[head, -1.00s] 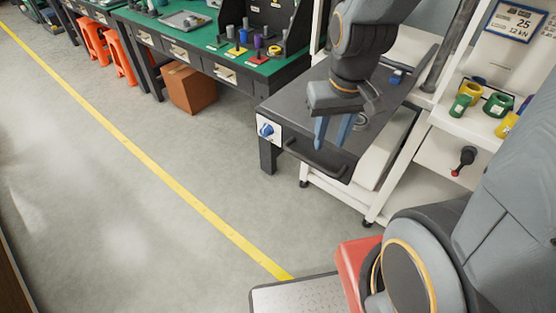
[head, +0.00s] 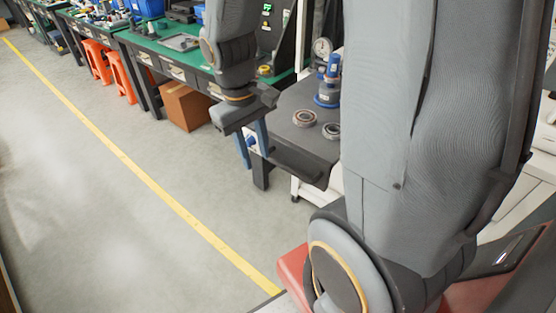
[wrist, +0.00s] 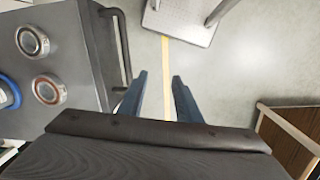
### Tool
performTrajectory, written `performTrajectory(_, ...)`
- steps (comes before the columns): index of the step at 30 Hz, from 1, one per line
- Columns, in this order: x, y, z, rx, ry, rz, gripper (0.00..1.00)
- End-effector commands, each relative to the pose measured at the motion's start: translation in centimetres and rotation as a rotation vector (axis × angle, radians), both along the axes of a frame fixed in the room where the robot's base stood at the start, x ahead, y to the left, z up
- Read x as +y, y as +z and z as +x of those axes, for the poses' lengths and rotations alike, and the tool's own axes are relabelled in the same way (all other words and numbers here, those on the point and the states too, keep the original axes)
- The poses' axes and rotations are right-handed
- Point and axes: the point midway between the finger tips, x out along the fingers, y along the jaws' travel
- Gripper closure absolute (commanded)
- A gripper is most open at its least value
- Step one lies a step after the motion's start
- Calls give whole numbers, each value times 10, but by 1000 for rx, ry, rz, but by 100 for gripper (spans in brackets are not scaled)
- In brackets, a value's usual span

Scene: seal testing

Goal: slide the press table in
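The press table (head: 290,103) is a dark grey slab beside the press. It bears two metal rings (head: 304,118) and a blue-and-grey upright fixture (head: 328,88). Its dark bar handle (head: 297,172) runs along the front edge. My gripper (head: 255,159) hangs off the table's left front corner, with its two blue fingers apart and empty. In the wrist view the table (wrist: 75,65) lies to the left of my gripper (wrist: 159,78), and the handle (wrist: 122,50) stands between them, outside the fingers. My arm hides the table's right side in the head view.
A green-topped workbench (head: 165,48) stands behind on the left, with orange stools (head: 97,62) and a cardboard box (head: 188,105) by it. The floor left of the table is clear, crossed by a yellow line (head: 150,170). A wooden-sided piece (wrist: 288,140) shows in the wrist view.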

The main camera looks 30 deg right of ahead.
Motion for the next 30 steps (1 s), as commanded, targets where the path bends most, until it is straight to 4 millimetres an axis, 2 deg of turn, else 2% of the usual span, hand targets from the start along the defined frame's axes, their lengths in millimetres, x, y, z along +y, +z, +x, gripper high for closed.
performTrajectory(9, -43, 5, 19, 232, 142, -149, 69)
performTrajectory(16, -53, 4, 20, 276, 165, -182, 69)
performTrajectory(30, -68, -44, 3, 276, 166, -180, 69)
